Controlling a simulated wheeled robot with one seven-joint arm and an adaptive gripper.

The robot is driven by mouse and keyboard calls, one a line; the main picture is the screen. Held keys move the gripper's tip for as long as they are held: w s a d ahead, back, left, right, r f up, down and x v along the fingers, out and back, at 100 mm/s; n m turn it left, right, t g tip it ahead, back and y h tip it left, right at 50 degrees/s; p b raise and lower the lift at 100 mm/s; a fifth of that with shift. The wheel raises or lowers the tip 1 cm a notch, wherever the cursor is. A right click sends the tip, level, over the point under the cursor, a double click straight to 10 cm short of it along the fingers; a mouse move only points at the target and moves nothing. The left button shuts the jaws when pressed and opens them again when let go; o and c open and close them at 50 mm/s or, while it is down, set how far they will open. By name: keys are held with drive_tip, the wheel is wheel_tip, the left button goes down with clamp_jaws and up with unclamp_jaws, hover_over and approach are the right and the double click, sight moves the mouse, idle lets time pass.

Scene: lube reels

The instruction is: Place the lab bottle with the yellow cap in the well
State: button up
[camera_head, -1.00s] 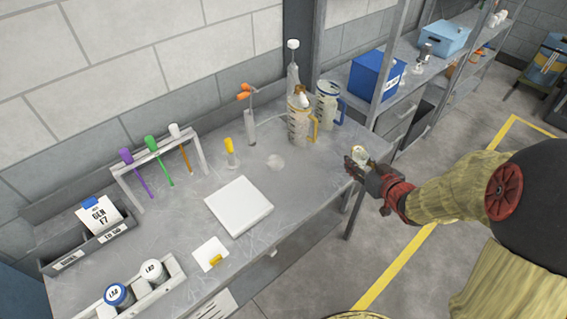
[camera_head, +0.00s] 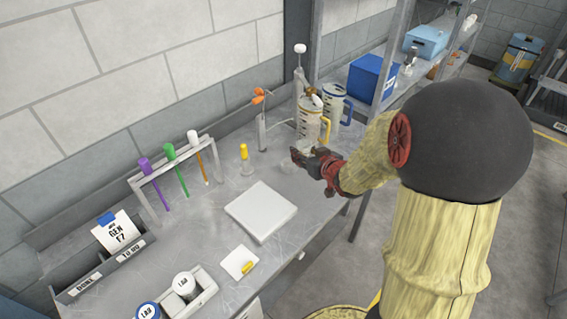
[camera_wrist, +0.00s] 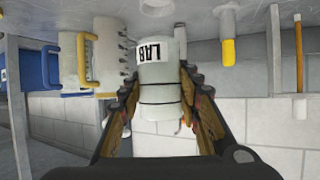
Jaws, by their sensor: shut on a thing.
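My gripper (camera_head: 303,156) is shut on a pale lab bottle (camera_wrist: 160,77) with dark bands and an upside-down LAB label in the wrist view. The jaws (camera_wrist: 160,82) press its sides; its cap colour cannot be made out. In the head view my gripper is over the bench's right part, in front of the tall jugs, and the bottle is mostly hidden. A pale holder (camera_head: 207,294) at lower left carries a blue-topped bottle (camera_head: 147,311) and a white-topped bottle (camera_head: 184,286). I cannot tell whether it has an empty well.
Jugs with a yellow handle (camera_head: 325,130) and a blue handle (camera_head: 348,110) stand behind my gripper. A white slab (camera_head: 261,211) and a small white square (camera_head: 239,262) lie on the bench. A rack with coloured sticks (camera_head: 182,180) and a yellow-topped piece (camera_head: 244,153) stand behind.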

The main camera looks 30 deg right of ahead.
drive_tip(key=b+x, duration=0.1)
drive_tip(key=x, duration=0.3)
drive_tip(key=f+b+x, duration=0.1)
drive_tip(key=x, duration=0.3)
drive_tip(key=s+f+b+x, duration=0.1)
drive_tip(key=x, duration=0.3)
drive_tip(key=shift+f, duration=0.25)
drive_tip(key=shift+w+f, duration=0.1)
drive_tip(key=shift+f, duration=0.15)
drive_tip(key=shift+w+f+b, duration=0.1)
drive_tip(key=shift+f+b, duration=0.75)
drive_tip(key=shift+f, duration=0.7)
drive_tip(key=shift+f, duration=0.1)
drive_tip(key=shift+f, duration=0.15)
drive_tip(key=o, duration=0.8)
drive_tip(key=shift+o, duration=0.9)
